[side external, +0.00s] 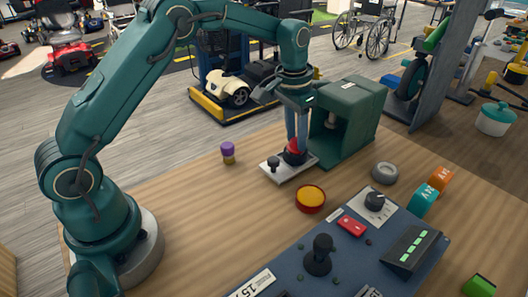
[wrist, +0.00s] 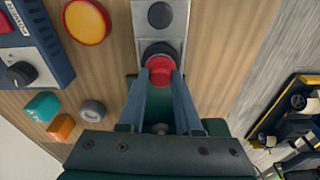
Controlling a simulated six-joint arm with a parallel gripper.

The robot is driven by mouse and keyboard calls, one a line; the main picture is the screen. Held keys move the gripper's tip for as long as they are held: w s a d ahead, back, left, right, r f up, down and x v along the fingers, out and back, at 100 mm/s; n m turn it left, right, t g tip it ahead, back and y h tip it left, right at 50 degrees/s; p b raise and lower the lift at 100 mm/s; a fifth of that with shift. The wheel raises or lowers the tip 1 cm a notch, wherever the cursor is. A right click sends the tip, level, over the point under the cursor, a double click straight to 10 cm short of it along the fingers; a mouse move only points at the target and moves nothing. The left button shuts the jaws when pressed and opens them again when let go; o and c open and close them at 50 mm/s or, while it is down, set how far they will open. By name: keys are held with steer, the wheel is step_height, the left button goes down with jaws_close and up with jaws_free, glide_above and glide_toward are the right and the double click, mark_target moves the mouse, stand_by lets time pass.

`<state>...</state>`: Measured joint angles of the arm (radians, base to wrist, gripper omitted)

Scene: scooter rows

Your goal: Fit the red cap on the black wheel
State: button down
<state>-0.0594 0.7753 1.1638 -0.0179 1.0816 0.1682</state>
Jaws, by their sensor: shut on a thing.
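My gripper (side external: 297,140) points down over the metal plate (side external: 288,170) and is shut on the red cap (side external: 293,145). In the wrist view the two fingers of my gripper (wrist: 161,72) hold the red cap (wrist: 160,69) on its left and right sides. The black wheel (side external: 294,158) is on the plate directly under the cap, and its dark rim (wrist: 159,48) shows past the cap in the wrist view. Cap and wheel look very close or touching; I cannot tell whether the cap is seated. A smaller black knob (side external: 273,163) stands at the plate's other end.
A green machine housing (side external: 362,105) stands right behind the plate. A purple-topped piece (side external: 228,152), a red-rimmed yellow disc (side external: 310,198), a grey ring (side external: 385,173) and a blue control panel (side external: 340,258) surround it. Bare wooden table lies to the left.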

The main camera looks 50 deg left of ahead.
steer(key=shift+f, duration=0.15)
stand_by(0.5)
steer(key=shift+c, duration=0.5)
jaws_free()
steer(key=shift+r, duration=3)
